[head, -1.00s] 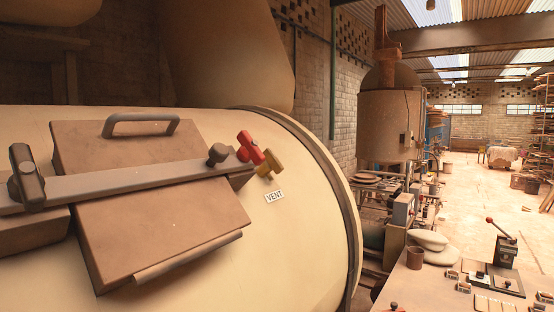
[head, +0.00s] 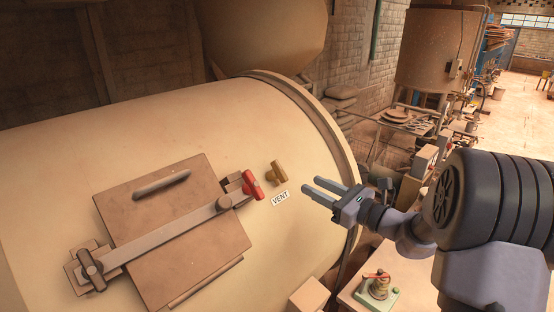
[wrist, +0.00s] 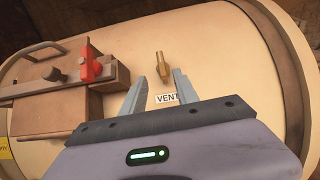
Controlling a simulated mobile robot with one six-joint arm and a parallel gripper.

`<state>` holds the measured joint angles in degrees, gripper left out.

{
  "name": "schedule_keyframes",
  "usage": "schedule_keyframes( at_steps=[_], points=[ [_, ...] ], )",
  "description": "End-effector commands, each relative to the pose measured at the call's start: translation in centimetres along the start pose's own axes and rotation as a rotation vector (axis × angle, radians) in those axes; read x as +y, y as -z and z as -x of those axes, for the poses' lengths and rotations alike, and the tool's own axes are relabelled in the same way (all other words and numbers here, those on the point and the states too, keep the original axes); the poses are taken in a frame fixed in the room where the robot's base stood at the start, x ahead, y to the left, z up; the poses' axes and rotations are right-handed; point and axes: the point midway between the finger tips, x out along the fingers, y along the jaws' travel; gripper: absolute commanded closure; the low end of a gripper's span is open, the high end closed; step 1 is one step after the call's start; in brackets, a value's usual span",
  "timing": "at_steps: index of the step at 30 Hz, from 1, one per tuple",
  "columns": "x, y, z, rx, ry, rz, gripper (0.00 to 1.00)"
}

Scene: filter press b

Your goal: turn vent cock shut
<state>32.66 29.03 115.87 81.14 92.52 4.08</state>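The vent cock (head: 277,172) is a small brass fitting on the cream tank, above the white VENT label (head: 280,198). In the head view it shows a cross handle. In the wrist view the brass cock (wrist: 161,66) stands upright just beyond and between my fingertips, with the label (wrist: 167,98) seen between the fingers. My gripper (head: 309,185) is open and empty, to the right of the cock and apart from it. Its two fingers also show in the wrist view (wrist: 158,76).
A red knob (head: 252,184) sits close left of the cock, at the end of the clamp bar (head: 165,238) across the brown hatch (head: 170,215). The tank's raised rim (head: 318,125) is to the right. A bench with a green-based device (head: 377,290) stands lower right.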

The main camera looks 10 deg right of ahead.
Motion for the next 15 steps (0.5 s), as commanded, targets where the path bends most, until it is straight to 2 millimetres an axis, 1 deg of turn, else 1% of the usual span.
schedule_keyframes(
  at_steps=[1, 3, 9, 12, 15],
  points=[
    [0.2, -0.3, -1.5, 0.001, -0.006, 0.001, 0.64],
    [0.2, -0.3, -3.5, 0.001, -0.005, 0.002, 0.64],
    [0.2, -0.3, -8.8, 0.002, -0.006, 0.002, 0.64],
    [0.2, -0.2, -10.8, 0.002, -0.004, 0.002, 0.64],
    [0.2, -0.2, -12.2, 0.001, -0.004, 0.002, 0.64]
  ],
)
